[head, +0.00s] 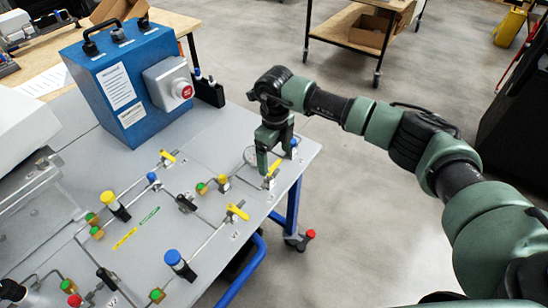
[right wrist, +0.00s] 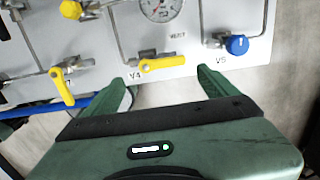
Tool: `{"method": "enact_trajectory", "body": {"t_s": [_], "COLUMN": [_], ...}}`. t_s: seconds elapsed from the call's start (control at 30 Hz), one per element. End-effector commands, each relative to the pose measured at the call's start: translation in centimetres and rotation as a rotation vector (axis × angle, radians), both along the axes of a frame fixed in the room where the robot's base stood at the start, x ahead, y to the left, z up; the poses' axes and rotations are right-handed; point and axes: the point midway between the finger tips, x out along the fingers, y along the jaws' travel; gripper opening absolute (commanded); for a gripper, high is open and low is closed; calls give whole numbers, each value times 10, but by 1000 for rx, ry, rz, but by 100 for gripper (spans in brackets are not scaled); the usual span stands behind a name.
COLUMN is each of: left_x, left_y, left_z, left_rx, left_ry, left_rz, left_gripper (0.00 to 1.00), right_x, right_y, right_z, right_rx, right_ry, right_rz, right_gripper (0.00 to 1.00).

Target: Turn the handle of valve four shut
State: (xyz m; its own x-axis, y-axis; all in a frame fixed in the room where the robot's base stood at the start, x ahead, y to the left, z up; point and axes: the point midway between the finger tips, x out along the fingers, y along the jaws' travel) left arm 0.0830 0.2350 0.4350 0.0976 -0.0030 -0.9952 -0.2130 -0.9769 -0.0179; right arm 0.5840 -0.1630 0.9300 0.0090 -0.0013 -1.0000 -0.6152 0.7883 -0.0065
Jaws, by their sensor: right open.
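The yellow handle of valve four (right wrist: 162,64) lies roughly level across the right wrist view, beside the label V4. It also shows in the head view (head: 273,168) near the panel's right edge. My right gripper (right wrist: 162,77) is open, with one green finger to each side of the handle's ends. I see no clear contact between fingers and handle. In the head view my right gripper (head: 275,157) points down over the valve and hides part of it. My left gripper is not in view.
A round gauge (right wrist: 161,8) sits just behind the handle. A blue knob (right wrist: 237,45) marked V5 is to its right, and another yellow handle (right wrist: 58,78) is to its left. A blue box (head: 125,85) with a red button stands on the grey panel (head: 215,125). Open floor lies to the right.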

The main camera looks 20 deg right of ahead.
Motion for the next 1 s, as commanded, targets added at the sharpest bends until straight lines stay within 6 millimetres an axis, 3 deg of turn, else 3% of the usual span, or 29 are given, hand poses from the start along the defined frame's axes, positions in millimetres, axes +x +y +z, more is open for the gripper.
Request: {"method": "enact_trajectory", "body": {"t_s": [0.2,0.53,0.57,0.77,1.0], "left_x": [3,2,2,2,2], "left_y": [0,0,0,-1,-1], "left_z": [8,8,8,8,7], "left_rx": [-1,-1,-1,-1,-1], "left_ry": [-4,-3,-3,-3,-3], "left_rz": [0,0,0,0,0], "left_gripper": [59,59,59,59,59], "right_x": [0,0,0,0,0], "right_y": [1,0,0,1,1], "right_z": [-25,-31,-31,-31,-31], "right_rx": [2,1,1,3,4], "right_ry": [1,0,0,0,-1], "right_rz": [1,0,0,0,-16], "right_gripper": [88,88,83,27,26]}}
